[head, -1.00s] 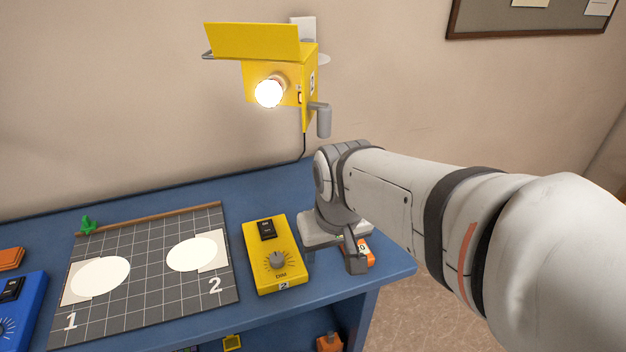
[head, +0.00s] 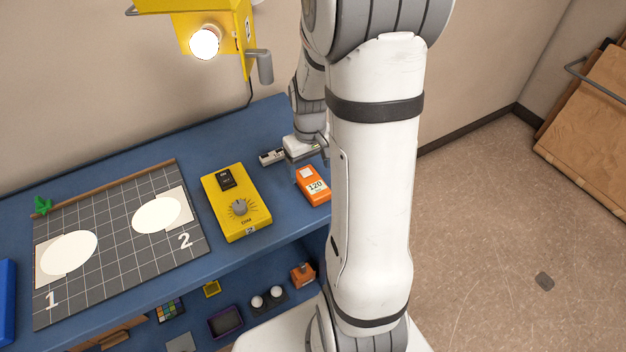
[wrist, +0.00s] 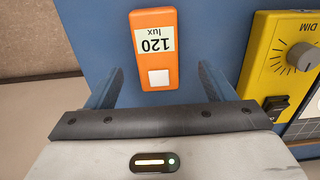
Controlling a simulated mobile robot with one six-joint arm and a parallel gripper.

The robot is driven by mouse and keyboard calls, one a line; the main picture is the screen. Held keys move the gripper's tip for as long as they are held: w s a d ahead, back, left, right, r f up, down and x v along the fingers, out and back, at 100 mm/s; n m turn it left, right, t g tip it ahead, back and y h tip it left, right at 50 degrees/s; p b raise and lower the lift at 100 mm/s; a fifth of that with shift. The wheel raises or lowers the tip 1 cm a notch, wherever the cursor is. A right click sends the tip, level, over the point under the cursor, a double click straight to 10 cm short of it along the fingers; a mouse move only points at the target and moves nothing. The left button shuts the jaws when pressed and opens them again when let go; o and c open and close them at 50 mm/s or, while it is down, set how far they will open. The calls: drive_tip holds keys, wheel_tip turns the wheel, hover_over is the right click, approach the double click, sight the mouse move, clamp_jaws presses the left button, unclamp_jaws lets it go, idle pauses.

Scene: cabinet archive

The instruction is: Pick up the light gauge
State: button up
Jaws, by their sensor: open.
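The light gauge is an orange box (head: 313,186) with a pale display reading 120 lux and a white square patch. It lies on the blue tabletop near its right end, right of the yellow dimmer box. In the wrist view the light gauge (wrist: 154,72) lies ahead of my gripper, roughly between the lines of its two fingers. My gripper (wrist: 158,85) is open and empty, with one finger on each side. In the head view my gripper (head: 289,157) is just behind the gauge, partly hidden by my arm.
The yellow DIM box (head: 231,203) stands close left of the gauge; it also shows in the wrist view (wrist: 277,60). A gridded mat (head: 110,245) with two lit circles lies further left. A yellow lamp (head: 222,30) hangs on the wall. Small items sit on the shelf below.

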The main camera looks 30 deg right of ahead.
sight(312, 181)
drive_tip(key=shift+d+f+p, duration=0.2)
drive_tip(key=shift+f+p, duration=0.1)
drive_tip(key=shift+f, duration=2.05)
drive_tip(key=shift+c, duration=0.2)
drive_tip(key=c, duration=1.1)
